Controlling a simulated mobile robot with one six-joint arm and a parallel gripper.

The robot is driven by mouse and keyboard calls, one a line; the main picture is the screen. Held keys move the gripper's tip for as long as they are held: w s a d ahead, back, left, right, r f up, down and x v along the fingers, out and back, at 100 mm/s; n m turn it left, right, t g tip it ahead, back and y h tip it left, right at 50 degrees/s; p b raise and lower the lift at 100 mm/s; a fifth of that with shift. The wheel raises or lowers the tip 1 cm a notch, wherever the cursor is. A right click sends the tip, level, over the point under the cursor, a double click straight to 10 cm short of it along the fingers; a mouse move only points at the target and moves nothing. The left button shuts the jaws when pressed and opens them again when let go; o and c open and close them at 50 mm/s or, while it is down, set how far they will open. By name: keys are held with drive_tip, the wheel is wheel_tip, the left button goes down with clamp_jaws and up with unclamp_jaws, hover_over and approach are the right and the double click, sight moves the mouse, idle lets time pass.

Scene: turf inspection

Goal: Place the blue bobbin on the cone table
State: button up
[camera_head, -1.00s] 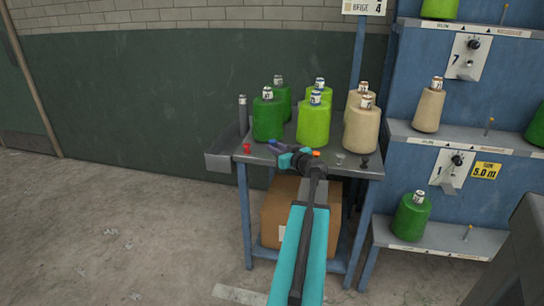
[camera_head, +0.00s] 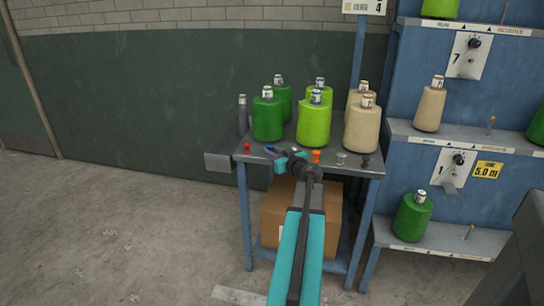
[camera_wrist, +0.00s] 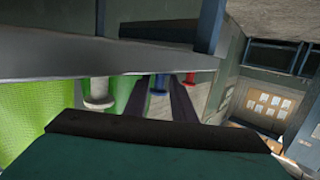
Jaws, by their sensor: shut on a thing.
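The cone table (camera_head: 262,158) is a grey-topped stand with blue legs, in the middle of the head view. My gripper (camera_head: 271,151) is over its front edge, between a red bobbin (camera_head: 247,148) and an orange bobbin (camera_head: 316,155). In the wrist view, the blue bobbin (camera_wrist: 158,83) is between the two dark fingers (camera_wrist: 160,100), which are shut on it. That view appears upside down, and the bobbin's end meets the grey table band (camera_wrist: 110,62); I cannot tell whether it rests on the top. In the head view, the bobbin is not clearly distinguishable from the fingers.
A grey bobbin (camera_head: 341,158) and a dark bobbin (camera_head: 365,161) stand along the front edge to the right. Green (camera_head: 268,118), lime (camera_head: 314,122) and beige (camera_head: 361,128) cones fill the table behind. A cardboard box (camera_head: 278,215) is underneath. A blue rack (camera_head: 425,170) stands at right.

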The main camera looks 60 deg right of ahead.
drive_tip(key=shift+f, duration=0.15)
drive_tip(key=o, duration=1)
drive_tip(key=shift+f, duration=0.1)
drive_tip(key=shift+s+a+r, duration=0.2)
drive_tip(key=shift+s+r, duration=0.05)
drive_tip(key=shift+s, duration=0.05)
drive_tip(key=p+v, duration=0.2)
drive_tip(key=v, duration=0.9)
drive_tip(key=shift+s+a, duration=0.1)
drive_tip(key=shift+s, duration=0.05)
